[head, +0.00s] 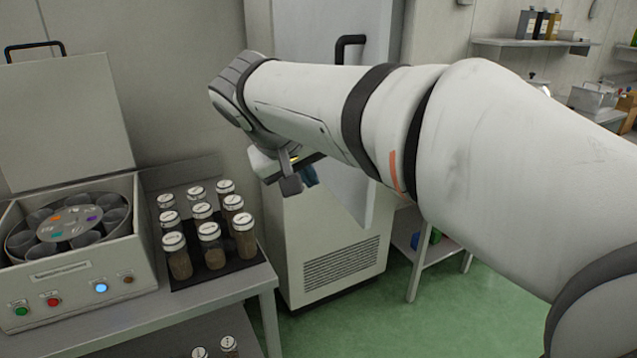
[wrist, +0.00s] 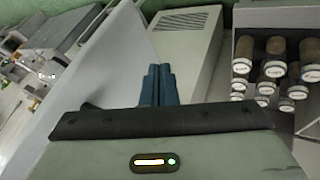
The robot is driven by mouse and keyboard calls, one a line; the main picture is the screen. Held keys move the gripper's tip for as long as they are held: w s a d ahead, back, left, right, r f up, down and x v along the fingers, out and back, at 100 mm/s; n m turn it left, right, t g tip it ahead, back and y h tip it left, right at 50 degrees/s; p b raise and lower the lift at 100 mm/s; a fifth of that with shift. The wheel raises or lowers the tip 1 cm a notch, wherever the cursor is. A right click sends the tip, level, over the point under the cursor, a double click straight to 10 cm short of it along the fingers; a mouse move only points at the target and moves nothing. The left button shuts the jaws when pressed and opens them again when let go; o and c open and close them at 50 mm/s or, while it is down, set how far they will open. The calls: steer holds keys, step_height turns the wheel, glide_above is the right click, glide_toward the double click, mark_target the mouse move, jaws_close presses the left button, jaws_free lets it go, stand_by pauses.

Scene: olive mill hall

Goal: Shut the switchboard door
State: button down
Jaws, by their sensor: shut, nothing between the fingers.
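The switchboard is a pale grey cabinet (head: 330,245) with a vent grille low on its front, at the middle of the head view. Its door (head: 376,190) stands out from the cabinet front, partly hidden behind my arm. A black handle (head: 350,42) shows near the top. My gripper (head: 311,175) is in front of the cabinet, left of the door panel, mostly covered by my wrist. In the wrist view, the blue fingers (wrist: 156,85) are together and empty. The door (wrist: 105,65) fills the area to their left, and the vented cabinet (wrist: 190,45) lies beyond. I cannot tell whether they touch the door.
A table (head: 235,285) at left holds a lidded machine (head: 75,270) and a black tray (head: 215,273) of capped jars (head: 210,245), close to the cabinet. A shelf (head: 520,42) hangs at the back right. A low stand (head: 420,265) is right of the cabinet. Green floor (head: 350,325) is clear in front.

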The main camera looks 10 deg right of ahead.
glide_toward(348, 202)
step_height(348, 202, down, 4)
steer(key=w, duration=0.2)
steer(key=shift+w+d+p, duration=0.1)
steer(key=shift+d+p, duration=0.45)
steer(key=shift+d, duration=0.25)
steer(key=shift+d, duration=0.1)
